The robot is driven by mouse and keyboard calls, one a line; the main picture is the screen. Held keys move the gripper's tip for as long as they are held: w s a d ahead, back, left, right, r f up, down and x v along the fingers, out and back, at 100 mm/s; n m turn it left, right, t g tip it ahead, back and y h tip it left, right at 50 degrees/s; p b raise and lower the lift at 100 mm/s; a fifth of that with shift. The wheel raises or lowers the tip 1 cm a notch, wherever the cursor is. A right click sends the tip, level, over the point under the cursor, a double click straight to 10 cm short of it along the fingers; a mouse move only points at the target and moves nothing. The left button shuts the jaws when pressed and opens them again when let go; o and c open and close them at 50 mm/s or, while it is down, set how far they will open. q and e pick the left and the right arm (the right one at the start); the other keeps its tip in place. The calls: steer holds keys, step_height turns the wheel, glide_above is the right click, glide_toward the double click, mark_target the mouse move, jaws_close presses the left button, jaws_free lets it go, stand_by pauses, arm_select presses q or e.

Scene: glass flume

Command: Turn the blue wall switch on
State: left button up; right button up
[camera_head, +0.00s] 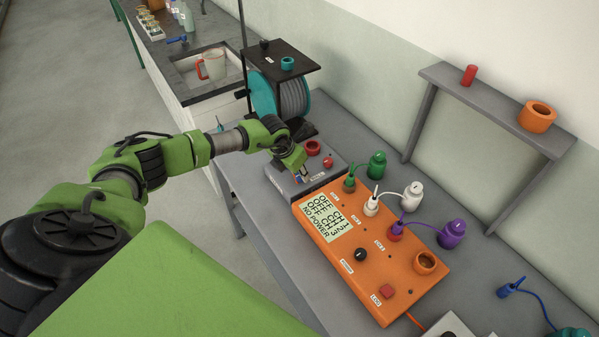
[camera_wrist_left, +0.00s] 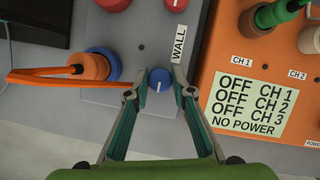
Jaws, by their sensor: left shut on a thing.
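The blue wall switch (camera_wrist_left: 159,80) is a small round knob with a white line, on a grey box (camera_wrist_left: 118,95) beside the label WALL (camera_wrist_left: 179,44). In the left wrist view the white line runs nearly straight up and down. My left gripper (camera_wrist_left: 159,90) is shut on the knob, one finger on each side. In the head view my left gripper (camera_head: 299,168) reaches down to the grey box (camera_head: 330,166), and the arm and fingers mostly hide the knob. My right gripper is in neither view.
A cable reel (camera_head: 280,92) stands behind the box.

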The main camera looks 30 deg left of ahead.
arm_select(q)
steer(key=m+b, duration=0.2)
steer(key=b, duration=0.1)
steer(key=m+h+b, duration=0.1)
steer(key=m+b, duration=0.1)
steer(key=b, duration=0.2)
steer(key=m+h+b, duration=0.1)
steer(key=m+b, duration=0.1)
steer(key=b, duration=0.2)
steer(key=shift+w+a+f+g, duration=0.15)
steer(key=shift+w+f+g, duration=0.05)
steer(key=shift+f+g, duration=0.2)
steer(key=m+b, duration=0.2)
steer(key=b, duration=0.1)
steer(key=m+g+h+b, duration=0.1)
steer(key=m+b, duration=0.1)
steer(key=m, duration=0.1)
steer(key=m+g+b, duration=0.1)
steer(key=m+b, duration=0.1)
steer(key=b, duration=0.1)
steer(key=shift+w+r+m+h+b, duration=0.1)
steer(key=shift+r+m+h+b, duration=0.2)
steer(key=shift+h+b, duration=0.1)
steer(key=shift+r+m+g+b, duration=0.15)
steer(key=shift+m+g+b, duration=1.15)
steer(key=shift+m, duration=0.8)
steer(key=o, duration=1.1)
steer(key=v, duration=0.7)
steer(key=shift+r, duration=0.2)
steer(key=shift+a, duration=0.15)
